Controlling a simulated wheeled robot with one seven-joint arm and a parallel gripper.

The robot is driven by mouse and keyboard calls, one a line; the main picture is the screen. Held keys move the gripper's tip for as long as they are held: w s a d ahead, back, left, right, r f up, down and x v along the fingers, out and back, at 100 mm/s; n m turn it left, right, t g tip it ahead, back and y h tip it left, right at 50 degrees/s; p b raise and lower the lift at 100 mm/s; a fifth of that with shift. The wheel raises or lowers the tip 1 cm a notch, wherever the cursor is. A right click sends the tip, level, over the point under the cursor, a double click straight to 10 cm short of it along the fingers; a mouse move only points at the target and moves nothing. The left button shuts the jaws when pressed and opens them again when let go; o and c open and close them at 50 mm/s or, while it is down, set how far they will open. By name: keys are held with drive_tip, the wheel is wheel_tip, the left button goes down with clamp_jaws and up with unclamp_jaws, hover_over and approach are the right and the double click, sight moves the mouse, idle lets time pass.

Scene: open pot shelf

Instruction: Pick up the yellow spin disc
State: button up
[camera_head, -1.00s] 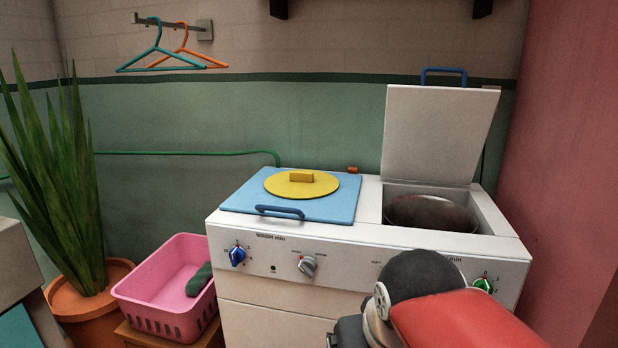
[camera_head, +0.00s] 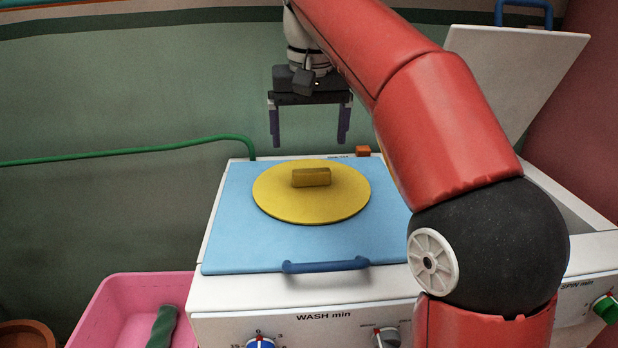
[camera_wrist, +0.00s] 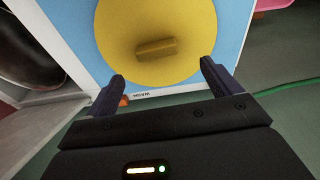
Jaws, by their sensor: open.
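The yellow spin disc (camera_head: 290,205) lies flat on the light blue wash lid, with a raised block handle (camera_head: 311,177) across its middle. My gripper (camera_head: 309,140) is open and empty. In the head view it hangs with its fingers pointing down, above and toward the back of the disc. The wrist view shows the disc (camera_wrist: 190,20) and its handle (camera_wrist: 156,49) ahead of the two dark fingers (camera_wrist: 163,80), lying between their lines. The fingers are apart from the handle.
The blue lid (camera_head: 240,245) has a dark blue bar handle (camera_head: 325,265) at its front. The raised white spin lid (camera_head: 510,70) stands at the right, beside my arm. A pink basket (camera_head: 110,310) holds a green item (camera_head: 162,326). A green hose (camera_head: 130,152) runs along the wall.

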sight(312, 170)
drive_tip(key=f, duration=0.2)
drive_tip(key=f+b, duration=0.1)
drive_tip(key=f, duration=0.1)
drive_tip(key=w+f+b, duration=0.1)
drive_tip(key=f, duration=0.2)
drive_tip(key=shift+d, duration=0.25)
drive_tip(key=c, duration=1.1)
